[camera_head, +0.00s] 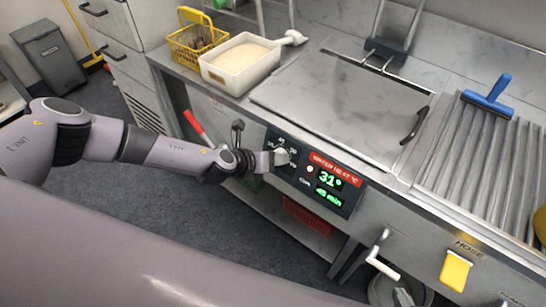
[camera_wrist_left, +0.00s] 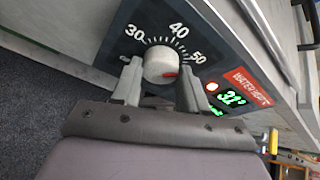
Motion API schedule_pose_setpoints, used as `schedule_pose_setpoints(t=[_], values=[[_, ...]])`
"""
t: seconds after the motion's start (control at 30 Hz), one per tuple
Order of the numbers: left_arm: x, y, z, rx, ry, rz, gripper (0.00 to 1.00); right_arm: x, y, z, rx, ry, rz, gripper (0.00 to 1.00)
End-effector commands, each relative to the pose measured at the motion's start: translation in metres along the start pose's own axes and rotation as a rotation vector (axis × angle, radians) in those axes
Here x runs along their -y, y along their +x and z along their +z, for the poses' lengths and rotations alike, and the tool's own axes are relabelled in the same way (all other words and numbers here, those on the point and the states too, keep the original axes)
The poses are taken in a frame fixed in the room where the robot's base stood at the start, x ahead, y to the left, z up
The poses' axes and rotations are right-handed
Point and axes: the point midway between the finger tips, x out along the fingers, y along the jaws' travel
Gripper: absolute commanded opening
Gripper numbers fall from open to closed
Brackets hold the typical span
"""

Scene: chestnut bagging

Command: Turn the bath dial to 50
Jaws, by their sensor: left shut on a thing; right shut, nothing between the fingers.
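The white bath dial (camera_wrist_left: 158,64) sits on a dark panel with a scale marked 30, 40 and 50, seen in the left wrist view. A red mark shows on its lower right side, a little below the direction of the 50 label. My left gripper (camera_head: 268,160) is at the panel, its two fingers on either side of the dial and shut on it. The dial also shows in the head view (camera_head: 281,156), partly behind the fingers. The display (camera_head: 328,186) on the panel reads 31° and 45 min. My right gripper is not in view.
A metal lid (camera_head: 335,105) with a black handle covers the counter above the panel. A white bin of pale grain (camera_head: 232,82) and a yellow basket (camera_head: 187,50) stand at the left. A ribbed rack (camera_head: 465,155) and yellow hose handle (camera_head: 455,271) are at the right.

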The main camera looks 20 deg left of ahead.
Motion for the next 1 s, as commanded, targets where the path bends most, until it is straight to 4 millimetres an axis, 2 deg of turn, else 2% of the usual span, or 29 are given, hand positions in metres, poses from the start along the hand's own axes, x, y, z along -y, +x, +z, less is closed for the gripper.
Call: schedule_pose_setpoints(t=[0.43,0.47,0.53,0.87,1.0], values=[[-0.0015,0.0001,-0.0002,0.001,0.01,0.007,0.13,-0.0001,0.0002,0.0001,0.0,0.0,0.0,0.0],[-0.0015,0.0001,-0.0002,0.001,0.01,0.007,0.47,-0.0001,0.0002,0.0001,0.0,0.0,0.0,0.0],[-0.0014,0.0001,-0.0003,0.001,0.01,0.007,0.69,-0.0001,0.0002,0.0001,0.0,0.0,0.0,0.0],[-0.0005,-0.0007,-0.0002,0.0,0.01,0.004,0.69,-0.0001,0.0002,0.0001,0.0,0.0,0.0,0.0],[-0.0005,-0.0073,-0.0001,0.0,0.01,0.003,0.69,-0.0001,0.0006,0.0005,0.0,0.0,0.0,0.0]])
